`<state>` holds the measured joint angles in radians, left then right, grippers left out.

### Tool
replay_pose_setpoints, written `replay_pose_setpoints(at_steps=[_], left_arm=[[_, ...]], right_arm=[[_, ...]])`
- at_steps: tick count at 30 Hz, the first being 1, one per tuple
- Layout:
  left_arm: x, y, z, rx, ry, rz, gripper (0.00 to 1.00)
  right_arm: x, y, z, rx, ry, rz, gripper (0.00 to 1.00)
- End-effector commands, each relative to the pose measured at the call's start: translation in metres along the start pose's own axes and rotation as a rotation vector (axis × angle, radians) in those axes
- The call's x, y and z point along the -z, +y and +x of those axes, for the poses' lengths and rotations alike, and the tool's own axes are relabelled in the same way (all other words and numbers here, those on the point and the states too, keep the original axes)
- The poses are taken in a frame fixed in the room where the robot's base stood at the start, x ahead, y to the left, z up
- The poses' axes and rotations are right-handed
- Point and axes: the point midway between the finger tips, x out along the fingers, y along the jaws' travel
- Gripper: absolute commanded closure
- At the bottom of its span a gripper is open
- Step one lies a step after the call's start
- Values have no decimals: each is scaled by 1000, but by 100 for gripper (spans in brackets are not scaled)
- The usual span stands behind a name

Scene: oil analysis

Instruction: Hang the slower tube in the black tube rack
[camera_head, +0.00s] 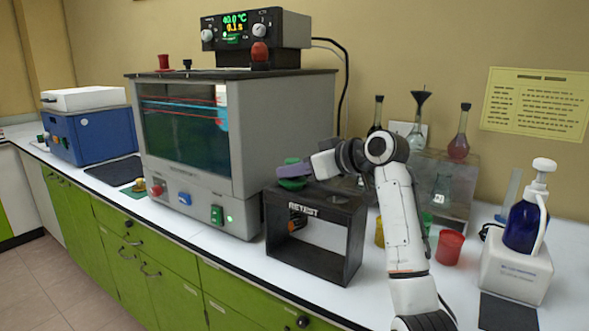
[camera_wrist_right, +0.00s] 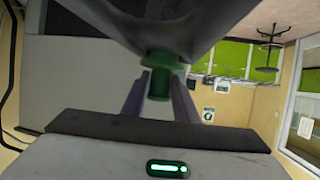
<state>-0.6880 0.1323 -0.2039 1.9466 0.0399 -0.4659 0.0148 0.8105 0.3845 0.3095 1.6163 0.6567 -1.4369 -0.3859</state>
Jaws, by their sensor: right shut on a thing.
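The black tube rack (camera_head: 350,222), an open frame labelled RETEST, stands on the white counter in front of the glass-fronted bath. My right gripper (camera_head: 294,171) is at the rack's top left, its purple-grey fingers shut on a green tube cap (camera_head: 293,184) just above the rack's top. In the right wrist view the green cap (camera_wrist_right: 160,76) sits between the two fingers (camera_wrist_right: 159,98). An orange-red and dark part (camera_head: 298,221) shows inside the rack's opening below; I cannot tell whether it belongs to the same tube. My left gripper is not in view.
The bath (camera_head: 285,135) stands close behind the rack, with a red stopper (camera_head: 163,62) and a black one (camera_head: 187,64) on top. A red cup (camera_head: 449,247), a yellow cup (camera_head: 380,231) and a blue bottle (camera_head: 525,225) stand to the right. The counter's front edge is close to the rack.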

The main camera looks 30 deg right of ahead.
Motion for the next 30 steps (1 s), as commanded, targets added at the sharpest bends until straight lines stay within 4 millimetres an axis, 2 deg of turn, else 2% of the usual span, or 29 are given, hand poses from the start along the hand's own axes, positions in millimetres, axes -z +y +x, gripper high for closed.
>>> replay_pose_setpoints(at_steps=[25, 26, 29, 30], left_arm=[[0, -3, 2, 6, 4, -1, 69], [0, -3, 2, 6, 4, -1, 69], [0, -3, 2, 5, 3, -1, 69], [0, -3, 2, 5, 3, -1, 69]], right_arm=[[-8, 0, -3, 0, 2, 0, 100], [-8, 0, -3, 0, 2, 0, 70], [-8, 0, -3, 0, 2, 0, 53], [-8, 0, -3, 0, 1, 0, 52]])
